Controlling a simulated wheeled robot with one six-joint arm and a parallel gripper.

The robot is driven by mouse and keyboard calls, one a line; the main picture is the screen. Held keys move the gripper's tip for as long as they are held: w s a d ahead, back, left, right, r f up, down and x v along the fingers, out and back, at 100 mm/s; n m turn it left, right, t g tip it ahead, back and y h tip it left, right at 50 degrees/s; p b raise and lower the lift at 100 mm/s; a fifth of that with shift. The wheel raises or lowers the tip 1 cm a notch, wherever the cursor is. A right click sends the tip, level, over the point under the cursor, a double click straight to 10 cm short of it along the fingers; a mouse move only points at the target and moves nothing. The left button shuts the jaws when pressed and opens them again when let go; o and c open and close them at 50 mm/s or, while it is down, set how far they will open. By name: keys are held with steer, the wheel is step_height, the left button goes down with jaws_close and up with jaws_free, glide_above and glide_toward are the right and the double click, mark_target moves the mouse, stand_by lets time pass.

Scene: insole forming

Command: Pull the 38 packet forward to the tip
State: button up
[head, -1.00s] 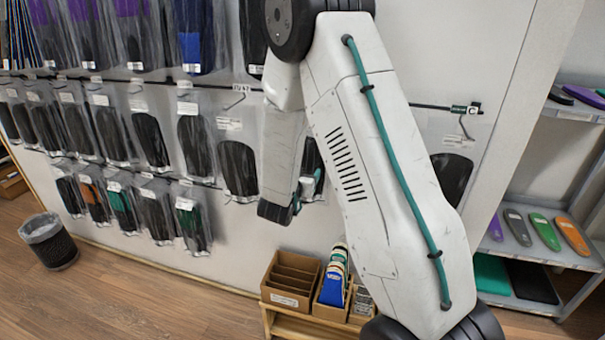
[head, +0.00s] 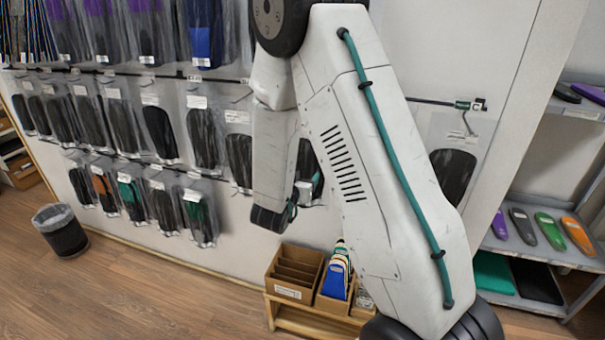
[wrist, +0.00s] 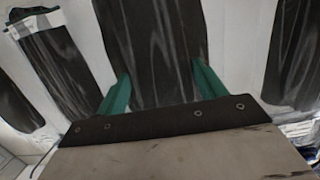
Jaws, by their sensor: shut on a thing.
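In the wrist view, a dark insole packet (wrist: 155,45) with a glossy clear sleeve hangs between the two teal fingers of my gripper (wrist: 163,85). My gripper is shut on this packet from its two sides. The packet's top, its label and its hook are out of that view, so I cannot read a size. In the head view, my arm covers most of the gripper and the held packet. Only a dark sliver shows between my arm links.
Other packets hang close on the left (wrist: 62,62) and right (wrist: 293,55) in the wrist view. The head view shows rows of packets on the wall, a cardboard box (head: 293,292) below, a waste bin (head: 60,237) and a shelf rack (head: 540,250) at right.

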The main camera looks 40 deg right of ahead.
steer(key=shift+s+a, duration=0.15)
steer(key=shift+a, duration=0.1)
steer(key=shift+d, duration=0.1)
steer(key=o, duration=1.1)
steer(key=v, duration=0.7)
steer(key=shift+s+a+r, duration=0.1)
steer(key=shift+s+a, duration=0.15)
